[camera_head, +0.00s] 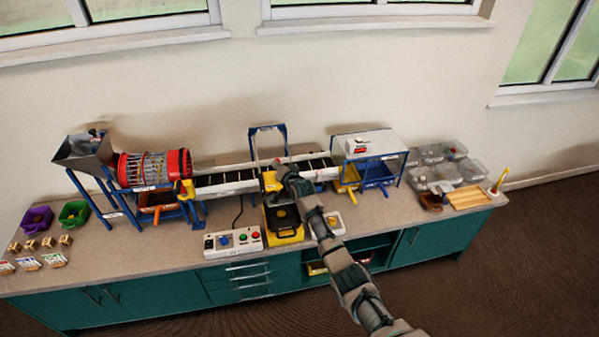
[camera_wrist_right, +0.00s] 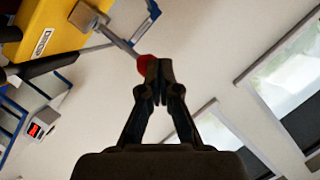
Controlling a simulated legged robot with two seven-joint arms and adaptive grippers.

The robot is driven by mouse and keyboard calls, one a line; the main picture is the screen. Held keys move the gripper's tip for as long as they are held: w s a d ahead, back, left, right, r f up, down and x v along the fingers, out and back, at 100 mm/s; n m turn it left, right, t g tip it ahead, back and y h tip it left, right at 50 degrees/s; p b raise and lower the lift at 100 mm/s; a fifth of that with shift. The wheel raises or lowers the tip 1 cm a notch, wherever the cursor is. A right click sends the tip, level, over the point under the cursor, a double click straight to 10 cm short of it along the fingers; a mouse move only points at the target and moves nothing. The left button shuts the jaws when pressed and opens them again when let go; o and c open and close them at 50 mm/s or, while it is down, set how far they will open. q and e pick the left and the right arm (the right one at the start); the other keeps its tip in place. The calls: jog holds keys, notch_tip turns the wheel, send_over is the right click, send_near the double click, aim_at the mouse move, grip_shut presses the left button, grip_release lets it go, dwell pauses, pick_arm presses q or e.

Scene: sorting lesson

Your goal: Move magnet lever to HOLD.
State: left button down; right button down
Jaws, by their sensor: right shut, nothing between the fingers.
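The magnet lever (camera_wrist_right: 120,42) is a grey metal rod with a red knob (camera_wrist_right: 144,63) at its end. It comes out of a yellow housing (camera_wrist_right: 52,27) with a white label that I cannot read surely. My right gripper (camera_wrist_right: 155,78) is shut and empty, with its fingertips right at the red knob and partly covering it. Whether they touch it I cannot tell. In the head view my right gripper (camera_head: 284,170) is over the conveyor beside the yellow housing (camera_head: 270,182), and the lever is hardly visible there. My left gripper is out of view.
A blue frame (camera_head: 267,128) stands over the conveyor (camera_head: 225,184). A red drum (camera_head: 152,166) is at left. A button box (camera_head: 233,241) and a yellow bin (camera_head: 283,235) stand in front. A blue-legged stand (camera_head: 370,146) and clear containers (camera_head: 437,177) are at right.

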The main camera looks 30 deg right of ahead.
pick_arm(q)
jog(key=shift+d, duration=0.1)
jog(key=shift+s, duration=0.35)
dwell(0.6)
